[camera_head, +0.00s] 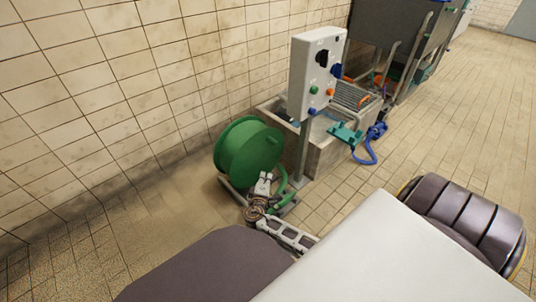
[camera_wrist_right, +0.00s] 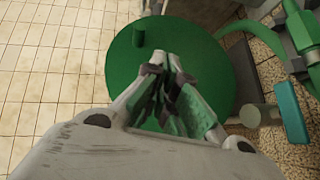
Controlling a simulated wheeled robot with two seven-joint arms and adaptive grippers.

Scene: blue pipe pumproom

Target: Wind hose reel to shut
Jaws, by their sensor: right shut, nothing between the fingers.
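The green hose reel (camera_head: 246,150) stands on the floor by the tiled wall. My right gripper (camera_head: 264,180) is in front of the reel's lower right side. In the wrist view the right gripper (camera_wrist_right: 170,68) is shut and empty, its fingertips over the reel's face and apart from the knob. I cannot tell whether the fingertips touch the face. My left gripper is not in view.
A green hose (camera_head: 281,181) curves beside the reel. A grey control box (camera_head: 316,70) on a post stands right of it, before a concrete trough (camera_head: 325,158) with a teal part and blue hose (camera_head: 371,150). The tiled floor at the right is open.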

